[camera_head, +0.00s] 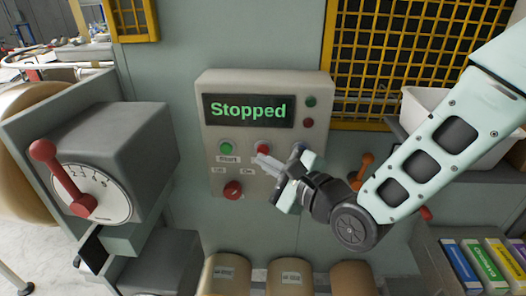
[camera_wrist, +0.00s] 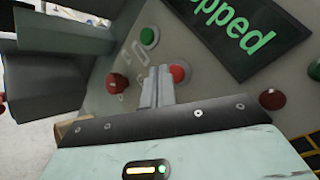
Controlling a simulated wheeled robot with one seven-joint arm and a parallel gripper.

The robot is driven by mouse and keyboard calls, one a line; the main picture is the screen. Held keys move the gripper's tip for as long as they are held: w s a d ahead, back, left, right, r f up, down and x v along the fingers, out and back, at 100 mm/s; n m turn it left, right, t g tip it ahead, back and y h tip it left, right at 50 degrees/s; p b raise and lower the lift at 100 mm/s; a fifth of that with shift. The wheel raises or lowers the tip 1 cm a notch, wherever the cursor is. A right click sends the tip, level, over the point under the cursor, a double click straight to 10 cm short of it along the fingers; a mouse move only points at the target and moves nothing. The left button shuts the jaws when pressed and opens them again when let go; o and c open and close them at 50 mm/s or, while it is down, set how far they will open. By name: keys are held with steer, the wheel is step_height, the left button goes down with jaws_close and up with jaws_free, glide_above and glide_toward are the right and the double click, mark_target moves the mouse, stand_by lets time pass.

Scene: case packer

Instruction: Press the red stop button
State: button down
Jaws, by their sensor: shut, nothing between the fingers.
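The red stop button (camera_head: 263,149) is on the beige control panel (camera_head: 212,110), right of the green start button (camera_head: 226,148). The panel's display (camera_head: 248,110) reads "Stopped" in green. My gripper (camera_head: 262,160) is shut and empty, with its fingertips just below the red button in the head view. In the wrist view, the red button (camera_wrist: 179,73) shows right beside the closed fingertips (camera_wrist: 160,72). I cannot tell whether they touch it. The button's label is hidden behind my gripper.
A red rotary knob (camera_head: 233,190) sits low on the panel. A grey box with a dial and red lever (camera_head: 45,152) stands at left. A yellow mesh guard (camera_head: 420,50) and a white bin (camera_head: 425,105) are at right. Brown cylinders (camera_head: 290,275) stand below.

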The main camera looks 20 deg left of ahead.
steer(key=shift+s, duration=0.1)
steer(key=s, duration=0.2)
steer(key=s+d+b, duration=0.1)
steer(key=s, duration=0.1)
steer(key=shift+s, duration=0.35)
stand_by(0.7)
steer(key=s+d+f+n+g+h+b, duration=0.4)
steer(key=d+f+n+h+b, duration=0.35)
steer(key=d+n, duration=0.5)
steer(key=s+d+f+n+g+h+b, duration=0.1)
steer(key=s+d+f+n+g+h, duration=0.1)
steer(key=s+d+n, duration=0.3)
steer(key=s+d+f+n+g+h, duration=0.2)
steer(key=s+d+n+h, duration=0.2)
steer(key=d, duration=0.5)
steer(key=shift+s+n+g+h+b, duration=0.35)
steer(key=shift+s+g, duration=0.05)
steer(key=shift+s, duration=0.8)
